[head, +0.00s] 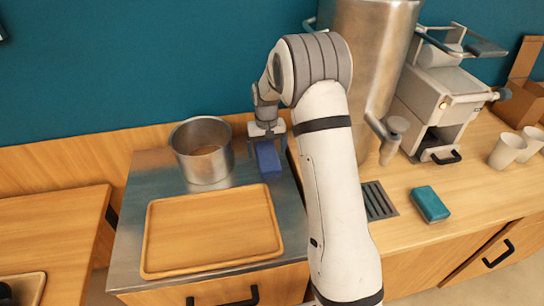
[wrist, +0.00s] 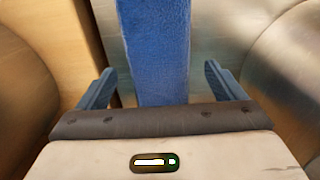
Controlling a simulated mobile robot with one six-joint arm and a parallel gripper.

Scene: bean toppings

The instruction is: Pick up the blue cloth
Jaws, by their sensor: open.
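The blue cloth (head: 268,160) is a folded, dark blue block at the back right of the metal worktop, beside the pot. It also shows in the wrist view as a textured blue strip (wrist: 155,50) running up the middle. My gripper (head: 268,146) is above the cloth, pointing down. In the wrist view my gripper (wrist: 158,73) is open, with one finger on each side of the cloth and a visible gap to each.
A metal pot (head: 202,165) stands just left of my gripper. A wooden tray (head: 210,232) lies in front. To the right are a tall metal urn (head: 368,50), a coffee machine (head: 430,95), a teal block (head: 430,204) and white cups (head: 507,150).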

